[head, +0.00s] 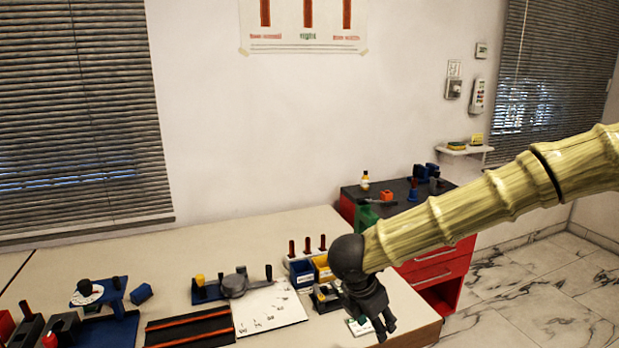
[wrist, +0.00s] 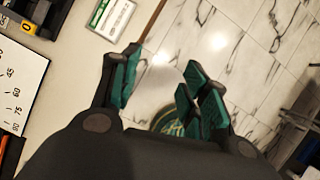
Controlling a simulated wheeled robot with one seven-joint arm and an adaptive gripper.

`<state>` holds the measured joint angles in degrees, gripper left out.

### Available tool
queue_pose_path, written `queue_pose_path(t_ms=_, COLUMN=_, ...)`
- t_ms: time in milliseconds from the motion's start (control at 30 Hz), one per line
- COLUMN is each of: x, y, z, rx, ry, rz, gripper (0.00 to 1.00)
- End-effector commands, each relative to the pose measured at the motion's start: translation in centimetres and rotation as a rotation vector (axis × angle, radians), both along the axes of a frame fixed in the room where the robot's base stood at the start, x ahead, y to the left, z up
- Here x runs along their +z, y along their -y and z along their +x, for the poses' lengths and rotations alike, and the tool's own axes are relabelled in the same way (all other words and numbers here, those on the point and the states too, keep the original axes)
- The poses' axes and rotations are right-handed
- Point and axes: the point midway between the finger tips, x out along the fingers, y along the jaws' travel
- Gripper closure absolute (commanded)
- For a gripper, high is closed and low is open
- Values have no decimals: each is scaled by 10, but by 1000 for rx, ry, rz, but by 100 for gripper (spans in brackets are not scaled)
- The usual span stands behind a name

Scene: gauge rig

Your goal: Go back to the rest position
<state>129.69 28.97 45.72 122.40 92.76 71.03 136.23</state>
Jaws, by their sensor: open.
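My gripper (head: 377,308) hangs at the end of my arm, over the front right edge of the table (head: 350,228) in the head view. In the wrist view, my gripper (wrist: 160,92) shows its dark green fingers spread apart. Nothing is between them, and the tiled floor shows through the gap. A small green and white label card (head: 359,325) lies on the table beside the gripper. It also shows in the wrist view (wrist: 110,17).
A white sheet with markings (head: 268,308), a blue bin (head: 301,273) and a yellow bin (head: 322,267) sit left of my gripper. A blue fixture (head: 105,300) stands further left. A red drawer cabinet (head: 437,262) stands behind my arm. Open floor (head: 520,290) lies right.

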Motion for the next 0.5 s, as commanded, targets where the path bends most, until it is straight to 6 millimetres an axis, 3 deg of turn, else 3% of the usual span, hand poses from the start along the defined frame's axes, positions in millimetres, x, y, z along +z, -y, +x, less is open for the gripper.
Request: queue_pose_path(t_ms=500, x=-76, y=16, z=-6, rx=463, ry=-92, rz=-175, gripper=55)
